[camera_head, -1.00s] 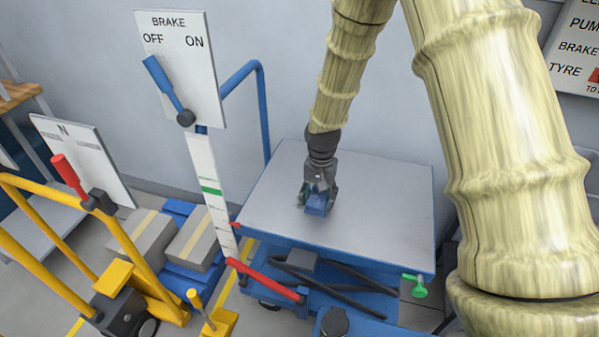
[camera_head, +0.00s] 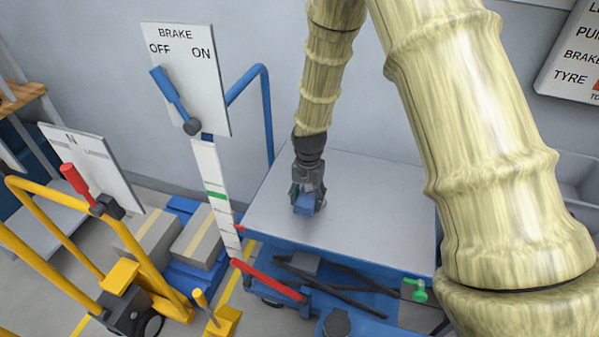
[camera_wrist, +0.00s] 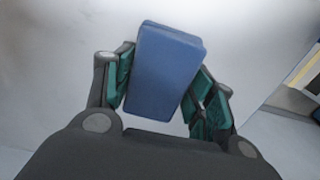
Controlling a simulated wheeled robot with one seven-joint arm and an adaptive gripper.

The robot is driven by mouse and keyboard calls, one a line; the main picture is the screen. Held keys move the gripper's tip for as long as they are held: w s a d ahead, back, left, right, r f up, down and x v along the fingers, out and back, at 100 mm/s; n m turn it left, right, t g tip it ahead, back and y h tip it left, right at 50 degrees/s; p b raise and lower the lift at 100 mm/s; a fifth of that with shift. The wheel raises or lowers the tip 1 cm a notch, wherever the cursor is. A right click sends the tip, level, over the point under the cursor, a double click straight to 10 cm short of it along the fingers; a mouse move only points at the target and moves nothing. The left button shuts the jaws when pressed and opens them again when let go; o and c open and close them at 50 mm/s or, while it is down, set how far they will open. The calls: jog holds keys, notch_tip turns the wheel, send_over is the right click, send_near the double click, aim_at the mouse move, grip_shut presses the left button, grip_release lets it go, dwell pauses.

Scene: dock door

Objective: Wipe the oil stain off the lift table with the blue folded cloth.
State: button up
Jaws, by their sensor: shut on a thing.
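The blue folded cloth (camera_wrist: 164,72) is held between the green-padded fingers of my gripper (camera_wrist: 165,95). In the head view my gripper (camera_head: 305,200) points down over the left-middle part of the lift table (camera_head: 370,220). The cloth (camera_head: 304,206) is at the fingertips, at or just above the grey top; I cannot tell whether it touches. I make out no clear oil stain on the visible top. The part under the cloth and gripper is hidden.
A brake board (camera_head: 185,75) with a blue lever stands left of the table. A red pedal (camera_head: 268,280) and a green knob (camera_head: 417,290) sit below the table's front edge. A yellow-handled truck (camera_head: 125,290) and boxes (camera_head: 197,238) are at the left.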

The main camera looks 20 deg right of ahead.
jog(key=shift+w+a+f, duration=0.1)
jog(key=shift+w+a, duration=0.1)
jog(key=shift+a, duration=0.2)
jog(key=shift+w+a, duration=0.2)
jog(key=shift+a, duration=0.05)
jog(key=shift+w+a+r+p, duration=0.2)
jog(key=shift+r+p, duration=0.15)
jog(key=shift+p, duration=0.35)
jog(key=r, duration=0.1)
jog(key=r+p, duration=0.2)
jog(key=shift+s+d+r, duration=0.15)
jog(key=shift+s+r, duration=0.1)
jog(key=shift+r, duration=0.15)
jog(key=shift+w+r+p, duration=0.2)
jog(key=shift+r+p, duration=0.35)
jog(key=shift+p, duration=0.05)
jog(key=shift+r+p, duration=1.05)
jog(key=shift+r, duration=0.3)
jog(key=shift+s, duration=0.1)
jog(key=p, duration=0.4)
jog(key=shift+r+p, duration=0.4)
jog(key=p, duration=0.3)
jog(key=shift+f, duration=0.15)
